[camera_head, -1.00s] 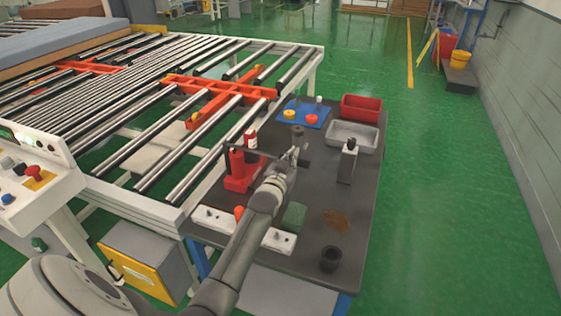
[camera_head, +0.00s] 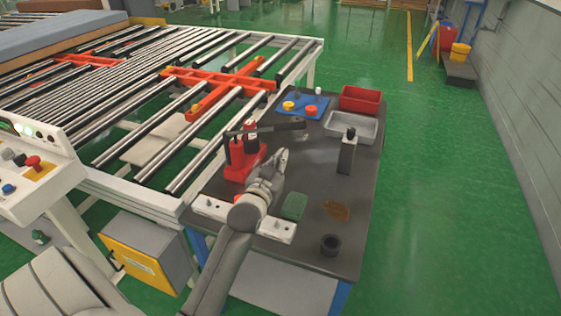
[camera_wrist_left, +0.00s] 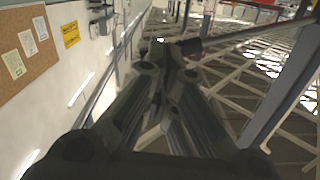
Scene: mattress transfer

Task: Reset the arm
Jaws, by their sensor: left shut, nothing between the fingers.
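My left arm reaches in from the bottom over the dark workbench (camera_head: 365,190). My left gripper (camera_head: 283,156) is above the bench, beside the red tool with a dark bar handle (camera_head: 243,160). The bar's free end lies just beyond the gripper in the head view. In the left wrist view the two dark fingers (camera_wrist_left: 165,75) are together with nothing between them. A dark bar (camera_wrist_left: 235,36) runs right from near their tips; I cannot tell whether it touches them. My right gripper is not in view.
A roller conveyor (camera_head: 310,75) with orange cross frames stands at the left. The bench also holds a red bin (camera_head: 360,97), a grey tray (camera_head: 352,137), a grey block (camera_head: 346,155), a green pad (camera_head: 294,206) and a black cup (camera_head: 330,246).

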